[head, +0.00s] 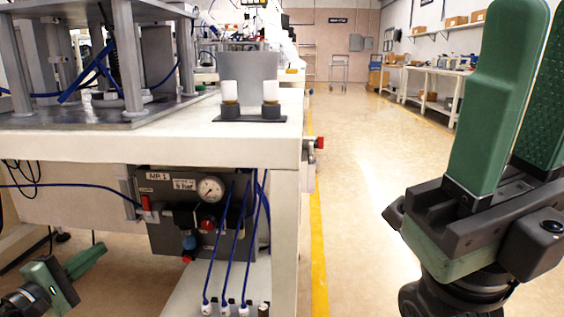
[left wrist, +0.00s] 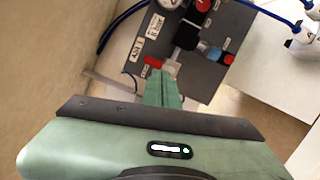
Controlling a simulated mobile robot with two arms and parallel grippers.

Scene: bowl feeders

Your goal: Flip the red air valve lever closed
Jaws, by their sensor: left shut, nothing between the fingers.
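The small red air valve lever (head: 146,202) sits at the left edge of the dark panel (head: 168,240) under the bench and looks upright. It also shows in the left wrist view (left wrist: 153,62), just beyond and slightly left of my fingertips. My left gripper (head: 98,252) is shut and empty, in front of the panel, below and left of the lever in the head view. Its closed green fingers (left wrist: 162,78) point toward the panel; I cannot tell the exact gap to the lever. My right gripper (head: 515,90) is raised at the right, fingers apart and empty.
The panel carries a pressure gauge (head: 211,189), a red knob (head: 207,223) and a blue part (head: 189,242). Blue hoses (head: 240,245) run down beside it. The bench top (head: 190,138) overhangs the panel. The floor (head: 360,200) right of the bench is clear.

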